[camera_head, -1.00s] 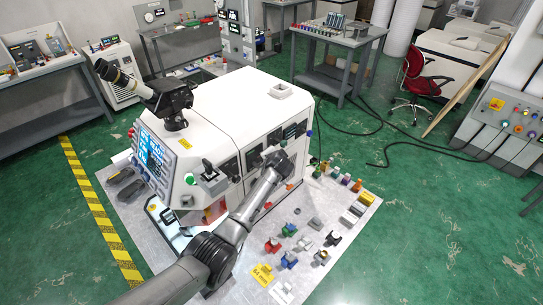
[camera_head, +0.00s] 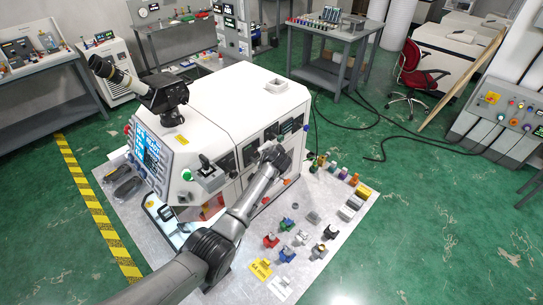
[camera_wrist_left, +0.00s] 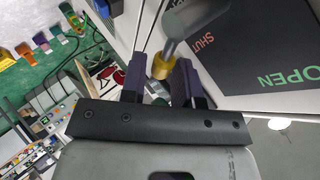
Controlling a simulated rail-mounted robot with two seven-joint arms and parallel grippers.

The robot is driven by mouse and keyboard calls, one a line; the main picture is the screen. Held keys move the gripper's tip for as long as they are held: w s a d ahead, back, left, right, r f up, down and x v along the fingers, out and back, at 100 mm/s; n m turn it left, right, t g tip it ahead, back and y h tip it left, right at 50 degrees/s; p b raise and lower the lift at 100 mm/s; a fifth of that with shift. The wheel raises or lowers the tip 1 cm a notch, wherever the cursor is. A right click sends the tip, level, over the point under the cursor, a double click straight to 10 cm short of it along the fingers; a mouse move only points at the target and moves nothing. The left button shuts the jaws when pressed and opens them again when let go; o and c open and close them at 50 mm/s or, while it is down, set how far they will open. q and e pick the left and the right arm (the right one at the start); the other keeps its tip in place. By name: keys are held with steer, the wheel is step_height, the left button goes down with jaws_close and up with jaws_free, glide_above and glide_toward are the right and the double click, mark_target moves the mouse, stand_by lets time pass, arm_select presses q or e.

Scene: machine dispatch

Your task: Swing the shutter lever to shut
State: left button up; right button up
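The shutter lever (camera_wrist_left: 180,38) shows in the left wrist view as a grey handle with a gold collar at its lower end. A black panel (camera_wrist_left: 250,50) beside it reads SHUT in red and OPEN in green, upside down. My left gripper (camera_wrist_left: 158,78) has its dark fingers apart, with the gold collar between their tips, close to the right finger. I cannot tell whether they touch. In the head view my left gripper (camera_head: 274,156) is at the right side of the white machine (camera_head: 230,95), and the arm hides the lever there. My right gripper is not in view.
A grey mat (camera_head: 325,260) with several small coloured parts lies right of the arm. A microscope-like eyepiece unit (camera_head: 160,95) stands on the machine. A red chair (camera_head: 418,72) and cables lie farther right. The green floor (camera_head: 440,210) is mostly clear.

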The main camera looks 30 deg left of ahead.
arm_select(q)
steer(key=b+v, duration=0.1)
steer(key=v, duration=1.2)
steer(key=shift+s+d, duration=0.1)
stand_by(0.3)
steer(key=s+d+r+n+t+h+p, duration=0.1)
steer(key=s+d+r+n+t+h, duration=0.3)
steer(key=s+d+r, duration=0.5)
steer(key=s+d+f+m+g+h+p, duration=0.1)
steer(key=s+f+g+p, duration=0.1)
steer(key=s+f, duration=0.4)
steer(key=s+f+m+g+h+p, duration=0.1)
steer(key=s+f, duration=0.5)
steer(key=s, duration=1.1)
steer(key=s+d+f+m+g+h+p, duration=0.1)
steer(key=s+f+g+p, duration=0.2)
steer(key=s, duration=0.9)
step_height(320, 180, down, 4)
steer(key=shift+d+f+g+h, duration=0.1)
steer(key=shift+d+g+h, duration=0.3)
steer(key=shift+g, duration=0.7)
